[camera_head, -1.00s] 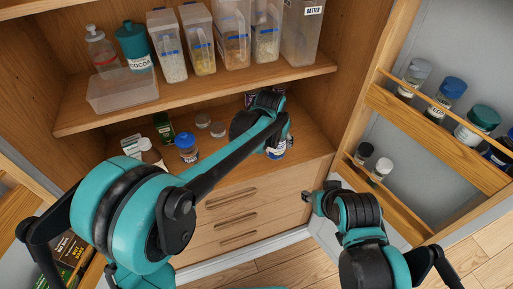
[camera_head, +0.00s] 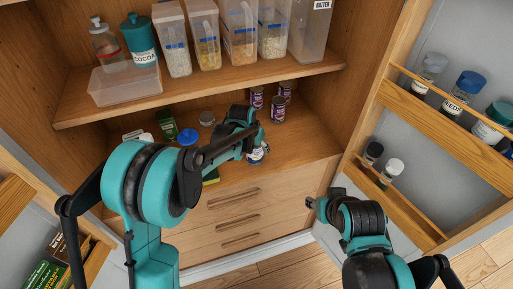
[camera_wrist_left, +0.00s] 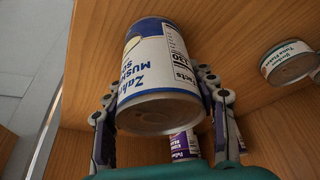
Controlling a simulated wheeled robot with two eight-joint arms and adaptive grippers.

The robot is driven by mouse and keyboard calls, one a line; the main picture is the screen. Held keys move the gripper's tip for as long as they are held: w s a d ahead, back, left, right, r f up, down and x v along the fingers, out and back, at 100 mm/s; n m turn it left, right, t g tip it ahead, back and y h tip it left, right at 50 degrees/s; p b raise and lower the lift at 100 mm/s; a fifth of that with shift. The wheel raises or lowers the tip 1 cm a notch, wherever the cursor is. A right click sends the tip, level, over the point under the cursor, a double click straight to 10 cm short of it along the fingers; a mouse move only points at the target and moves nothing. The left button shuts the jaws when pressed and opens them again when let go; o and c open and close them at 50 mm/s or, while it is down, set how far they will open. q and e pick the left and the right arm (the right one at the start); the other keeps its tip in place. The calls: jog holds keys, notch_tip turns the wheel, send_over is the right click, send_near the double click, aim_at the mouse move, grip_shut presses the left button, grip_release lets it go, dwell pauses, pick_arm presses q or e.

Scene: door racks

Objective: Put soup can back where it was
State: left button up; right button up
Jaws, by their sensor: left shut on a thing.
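The soup can, with a white and blue label reading "MUSH...", fills the middle of the left wrist view (camera_wrist_left: 160,75). My left gripper (camera_wrist_left: 160,105) is shut on it, with a finger on each side. In the head view the soup can (camera_head: 257,155) shows partly below my left gripper (camera_head: 254,140), near the front of the lower shelf (camera_head: 300,145). I cannot tell whether it touches the shelf. My right gripper (camera_head: 312,203) hangs in front of the drawers, right of the middle; its fingers are too small to read.
Several purple cans (camera_head: 278,108) stand at the back right of the lower shelf. A blue-lidded jar (camera_head: 187,137) and a green box (camera_head: 166,126) stand left. A tuna can (camera_wrist_left: 288,64) shows in the left wrist view. The right door rack (camera_head: 445,140) holds jars.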

pick_arm(q)
jog(key=shift+r, duration=0.1)
jog(key=shift+s, duration=0.1)
jog(key=o, duration=1.5)
jog(key=shift+c, duration=0.2)
